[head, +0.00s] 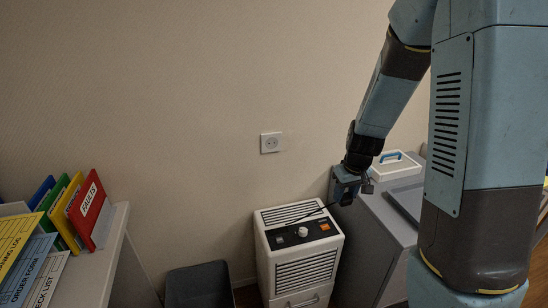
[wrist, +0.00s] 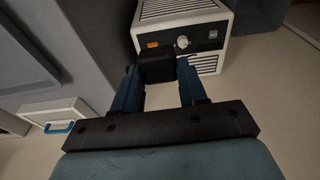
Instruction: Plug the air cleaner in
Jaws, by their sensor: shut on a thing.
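The white air cleaner (head: 297,244) stands on the floor against the wall, with vents, a knob and an orange switch; its panel also shows in the wrist view (wrist: 210,36). A white wall socket (head: 271,142) is above it, to the left of my gripper. My gripper (head: 350,190) is raised to the right of the air cleaner's top. In the wrist view my gripper (wrist: 158,80) is shut on a black plug (wrist: 157,67) between its blue fingers. A thin dark cord (head: 318,211) runs from near the gripper toward the air cleaner. The plug's pins are hidden.
A grey cabinet (head: 372,240) stands right of the air cleaner, with a white box with a blue handle (head: 396,165) on top. A dark bin (head: 199,285) is at left. A shelf (head: 118,235) holds colored folders (head: 72,207). The wall around the socket is clear.

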